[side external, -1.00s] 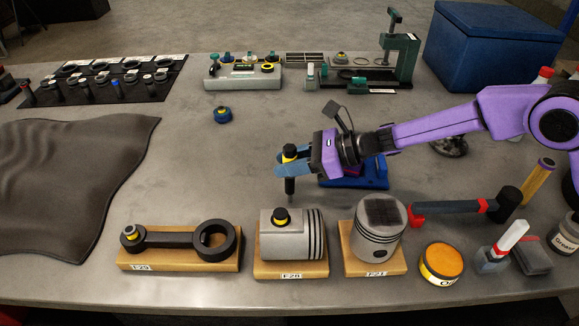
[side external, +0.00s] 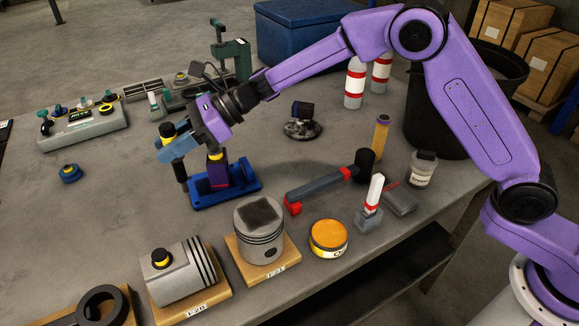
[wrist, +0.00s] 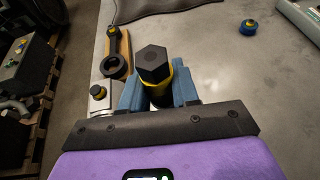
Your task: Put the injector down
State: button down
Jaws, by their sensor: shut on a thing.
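The injector, black with a yellow band (side external: 167,131), is upright in my gripper (side external: 176,149). Its dark lower body hangs below the blue fingers, beside the left end of a blue fixture (side external: 245,186); I cannot tell whether its tip touches anything. In the wrist view, the injector's black hexagonal head (wrist: 152,62) sits between the blue fingers of my gripper (wrist: 158,92), which are shut on it. The fixture holds a dark purple block with a yellow top, partly hidden behind my gripper.
A piston (side external: 262,226) and a grey cylindrical part (side external: 178,276) rest on wooden blocks in front.

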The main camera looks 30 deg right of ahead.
jog(key=s+d+r, duration=0.1)
jog(key=s+d, duration=0.2)
jog(key=d, duration=0.8)
jog(key=s+d+r+n+g, duration=0.1)
jog(key=s+d, duration=0.2)
jog(key=d, duration=0.8)
jog(key=s+d+r, duration=0.1)
jog(key=s+d, duration=0.2)
jog(key=d, duration=0.8)
jog(key=w+a+f, duration=0.3)
jog(key=w+f, duration=1)
jog(key=shift+w+a, duration=0.2)
jog(key=shift+a, duration=0.05)
jog(key=shift+f, duration=0.25)
jog(key=c, duration=0.8)
grip_release()
jog(key=shift+c, duration=0.2)
